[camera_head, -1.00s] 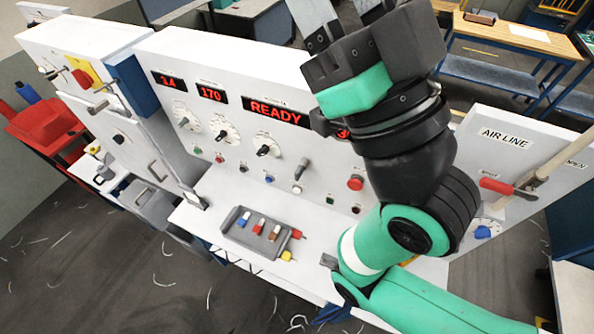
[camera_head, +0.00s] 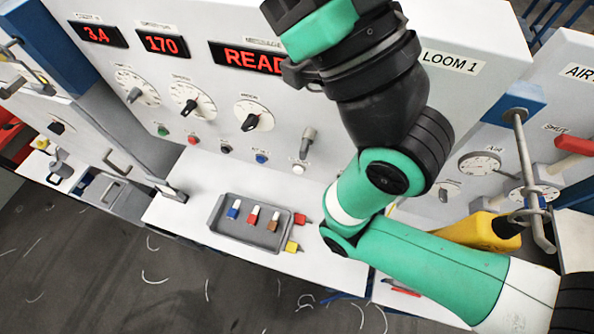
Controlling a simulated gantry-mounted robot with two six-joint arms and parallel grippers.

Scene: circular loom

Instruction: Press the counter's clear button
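The loom's control panel (camera_head: 215,95) faces me, with red displays reading 3.4 (camera_head: 97,35), 170 (camera_head: 162,44) and a partly covered "READ" (camera_head: 245,58). A row of small buttons runs below the dials: green (camera_head: 162,130), red (camera_head: 193,140), dark (camera_head: 226,149), blue (camera_head: 261,158) and white (camera_head: 298,169). I cannot read which is the counter's clear button. My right arm covers the panel to the right of the white button. My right gripper's body (camera_head: 285,8) is at the top edge; its fingers are out of frame. My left gripper is not in view.
A grey tray (camera_head: 228,231) with several coloured pieces lies on the white ledge (camera_head: 185,208). A silver lever (camera_head: 307,142) juts out above the white button. A yellow object (camera_head: 470,230) and a metal-rod fixture (camera_head: 528,170) are at right.

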